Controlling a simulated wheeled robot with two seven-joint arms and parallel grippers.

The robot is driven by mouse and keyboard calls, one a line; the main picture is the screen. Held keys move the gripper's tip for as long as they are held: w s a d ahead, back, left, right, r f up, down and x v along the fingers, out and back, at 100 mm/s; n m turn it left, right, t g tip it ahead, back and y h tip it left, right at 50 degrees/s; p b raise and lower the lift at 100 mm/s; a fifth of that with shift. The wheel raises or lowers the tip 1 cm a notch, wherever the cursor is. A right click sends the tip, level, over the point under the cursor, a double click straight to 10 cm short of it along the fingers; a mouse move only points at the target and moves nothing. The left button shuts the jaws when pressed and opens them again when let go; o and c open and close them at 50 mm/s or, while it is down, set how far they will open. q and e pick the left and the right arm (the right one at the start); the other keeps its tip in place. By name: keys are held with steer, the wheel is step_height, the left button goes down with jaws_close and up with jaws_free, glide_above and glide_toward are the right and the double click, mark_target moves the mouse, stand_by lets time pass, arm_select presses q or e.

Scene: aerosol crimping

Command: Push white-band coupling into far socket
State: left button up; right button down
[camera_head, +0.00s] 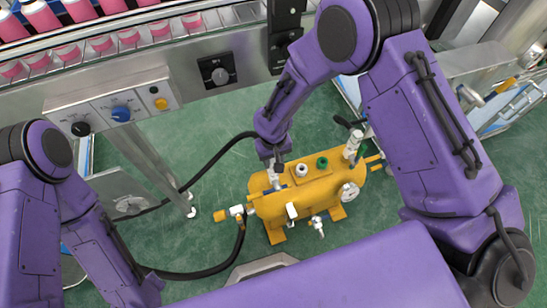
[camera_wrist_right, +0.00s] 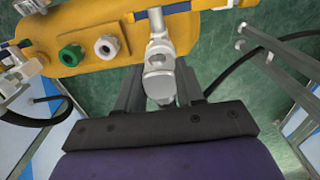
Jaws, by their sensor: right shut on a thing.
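A yellow tank (camera_head: 318,196) stands over the green floor, with a white port (camera_head: 302,170) and a green port (camera_head: 322,162) on top. My right gripper (camera_head: 273,166) is over the tank's left end, shut on a pale metal fitting. In the right wrist view, this fitting (camera_wrist_right: 158,77) sits between the two fingers, with a metal stem running to the tank. I cannot make out a white band on it, or whether it is fully seated. My left arm shows at the left, but its gripper is not in view.
Another upright metal fitting (camera_head: 353,144) stands at the tank's right end. A black hose (camera_head: 212,160) curves from the left toward the tank. A yellow-ended side fitting (camera_head: 228,213) projects left. A control panel (camera_head: 122,106) and pink cans (camera_head: 67,52) line the back.

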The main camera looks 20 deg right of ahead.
stand_by(0.6)
steer(key=shift+p, duration=0.35)
stand_by(0.3)
steer(key=shift+r+p, duration=0.1)
steer(key=shift+p, duration=0.2)
steer(key=shift+f, duration=0.55)
stand_by(0.6)
steer(key=shift+p, duration=0.35)
stand_by(0.5)
